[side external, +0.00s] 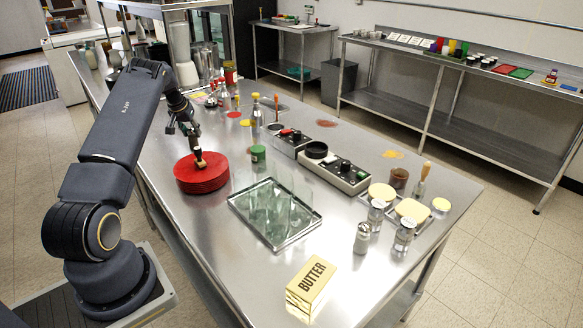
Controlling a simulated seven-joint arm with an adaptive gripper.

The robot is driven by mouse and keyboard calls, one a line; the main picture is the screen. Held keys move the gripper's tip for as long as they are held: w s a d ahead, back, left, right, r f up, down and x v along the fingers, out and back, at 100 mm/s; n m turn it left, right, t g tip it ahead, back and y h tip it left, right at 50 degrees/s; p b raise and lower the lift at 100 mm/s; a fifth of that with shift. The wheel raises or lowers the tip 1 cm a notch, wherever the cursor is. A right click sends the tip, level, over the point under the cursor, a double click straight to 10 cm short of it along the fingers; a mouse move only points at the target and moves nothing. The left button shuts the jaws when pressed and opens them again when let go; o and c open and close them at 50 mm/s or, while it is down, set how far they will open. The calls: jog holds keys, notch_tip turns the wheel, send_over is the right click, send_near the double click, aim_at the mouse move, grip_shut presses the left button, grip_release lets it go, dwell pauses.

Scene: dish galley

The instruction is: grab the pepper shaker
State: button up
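Several small shakers with metal caps stand at the right front of the steel table. One with greyish contents (362,240) is nearest the butter box, and two clearer ones (376,215) (403,237) stand behind and to its right. I cannot tell for sure which holds pepper.
A butter box (311,288) stands at the front edge.

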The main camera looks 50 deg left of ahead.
grip_shut()
